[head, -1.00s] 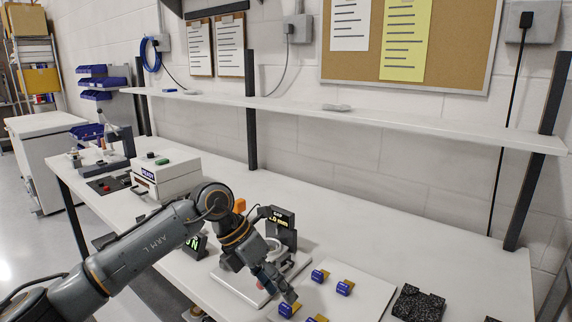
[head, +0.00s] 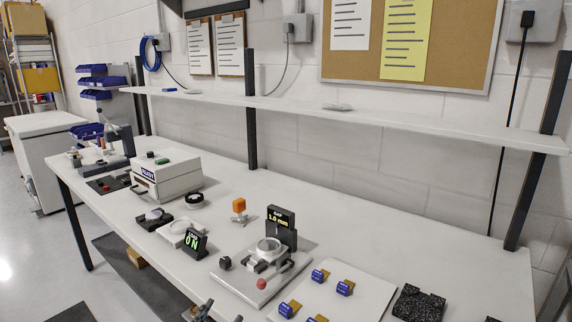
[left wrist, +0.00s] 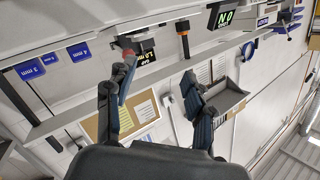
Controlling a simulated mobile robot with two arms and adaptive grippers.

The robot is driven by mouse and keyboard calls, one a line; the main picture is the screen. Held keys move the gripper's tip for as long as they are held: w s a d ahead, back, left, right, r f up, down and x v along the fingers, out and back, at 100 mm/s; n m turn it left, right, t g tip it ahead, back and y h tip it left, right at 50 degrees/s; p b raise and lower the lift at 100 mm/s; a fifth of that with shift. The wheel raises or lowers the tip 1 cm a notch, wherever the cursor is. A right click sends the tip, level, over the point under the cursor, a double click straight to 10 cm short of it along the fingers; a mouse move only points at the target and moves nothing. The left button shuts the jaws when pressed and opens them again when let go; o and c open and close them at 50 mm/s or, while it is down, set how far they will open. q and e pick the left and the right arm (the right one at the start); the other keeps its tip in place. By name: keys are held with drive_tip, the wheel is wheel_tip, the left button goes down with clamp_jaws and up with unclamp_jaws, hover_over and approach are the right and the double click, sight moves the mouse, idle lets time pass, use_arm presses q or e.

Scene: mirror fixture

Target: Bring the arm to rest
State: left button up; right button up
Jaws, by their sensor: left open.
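My left gripper (head: 205,311) barely shows at the bottom edge of the head view, in front of the bench and clear of the things on it. In the left wrist view its two dark fingers stand wide apart with nothing between them (left wrist: 158,78). The mirror fixture (head: 268,251) stands on a pale base plate on the bench, with a round ring, a red knob (head: 261,284) and a gap display (head: 281,217) reading 1.0 mm. My right gripper is in neither view.
A tray (head: 332,296) with several blue-tagged pieces lies right of the fixture, beside a black speckled block (head: 418,303). A shelf (head: 345,112) runs behind.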

use_arm(q)
drive_tip(key=s+a+f+n+g+y, duration=0.1)
drive_tip(key=s+a+f+n+g, duration=0.2)
drive_tip(key=s+f, duration=0.45)
drive_tip(key=s+a+f+g, duration=0.2)
drive_tip(key=s+f+g, duration=0.35)
drive_tip(key=s, duration=0.45)
drive_tip(key=s+a+f+n+g+y, duration=0.1)
drive_tip(key=s+a+f+n+g, duration=0.25)
drive_tip(key=s, duration=0.55)
wheel_tip(320, 180, down, 28)
drive_tip(key=s+d+m+g, duration=0.1)
drive_tip(key=s+m+g, duration=0.1)
drive_tip(key=s+a+f+g, duration=0.1)
drive_tip(key=s+a+f, duration=0.2)
drive_tip(key=s+f, duration=1.3)
drive_tip(key=shift+s+f+g, duration=0.15)
drive_tip(key=shift+s+g, duration=0.15)
drive_tip(key=shift+s, duration=0.05)
